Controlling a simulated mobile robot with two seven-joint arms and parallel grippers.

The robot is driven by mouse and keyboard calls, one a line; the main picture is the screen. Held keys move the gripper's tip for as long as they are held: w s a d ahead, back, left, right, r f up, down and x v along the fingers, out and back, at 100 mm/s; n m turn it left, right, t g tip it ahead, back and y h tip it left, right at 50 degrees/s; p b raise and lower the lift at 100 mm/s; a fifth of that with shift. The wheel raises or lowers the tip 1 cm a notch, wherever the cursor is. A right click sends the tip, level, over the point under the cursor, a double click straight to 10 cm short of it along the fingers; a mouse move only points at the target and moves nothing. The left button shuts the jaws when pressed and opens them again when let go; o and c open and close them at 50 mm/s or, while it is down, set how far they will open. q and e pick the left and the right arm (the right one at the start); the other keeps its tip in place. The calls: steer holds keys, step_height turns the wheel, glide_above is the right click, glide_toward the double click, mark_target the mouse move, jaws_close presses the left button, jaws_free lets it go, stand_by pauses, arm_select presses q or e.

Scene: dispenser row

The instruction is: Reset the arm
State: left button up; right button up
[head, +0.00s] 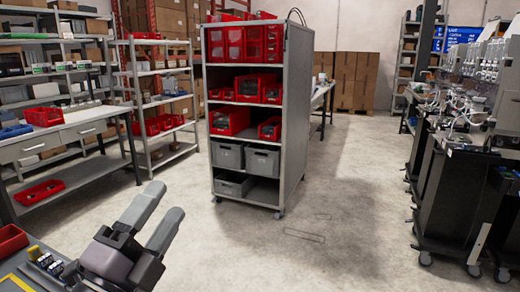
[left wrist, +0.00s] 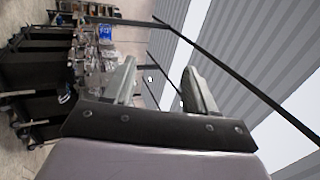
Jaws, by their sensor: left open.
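My left gripper (head: 153,216) shows at the lower left of the head view, with its two grey fingers apart and nothing between them. It is raised over the floor and stands clear of the shelves. In the left wrist view the same gripper (left wrist: 158,88) has its fingers spread and empty, with the ceiling and the room lying sideways behind it. My right gripper is in neither view.
A wheeled shelf rack (head: 292,130) with red and grey bins stands ahead. A workbench (head: 80,128) is at left, and black carts (head: 455,185) line the right. A red bin (head: 11,240) sits at lower left. The concrete floor (head: 330,240) is clear.

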arm_select(q)
steer(key=s+a+f+n+g+y, duration=0.2)
steer(key=a+f+n+g+y, duration=0.2)
steer(key=f+n, duration=0.45)
steer(key=s+a+f+n+g+y, duration=0.25)
steer(key=f+n+g+y, duration=0.2)
steer(key=f, duration=0.75)
steer(key=s+a+f+n+g, duration=0.3)
steer(key=s+f+n+g, duration=0.5)
steer(key=s+f, duration=0.7)
steer(key=w+d+f+t+h+b, duration=0.1)
steer(key=w+f+t+b, duration=0.1)
steer(key=f, duration=0.4)
steer(key=w+d+f+m+t+h+b, duration=0.1)
steer(key=w+d+f+t+b, duration=0.1)
steer(key=f, duration=0.5)
steer(key=shift+w+d+m+t+b, duration=0.15)
steer(key=shift+w+m+t+b, duration=0.2)
steer(key=shift+t, duration=0.5)
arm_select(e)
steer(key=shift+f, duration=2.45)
arm_select(q)
steer(key=shift+r, duration=0.1)
steer(key=shift+c, duration=1.3)
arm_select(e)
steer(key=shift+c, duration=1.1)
arm_select(q)
steer(key=shift+s, duration=0.1)
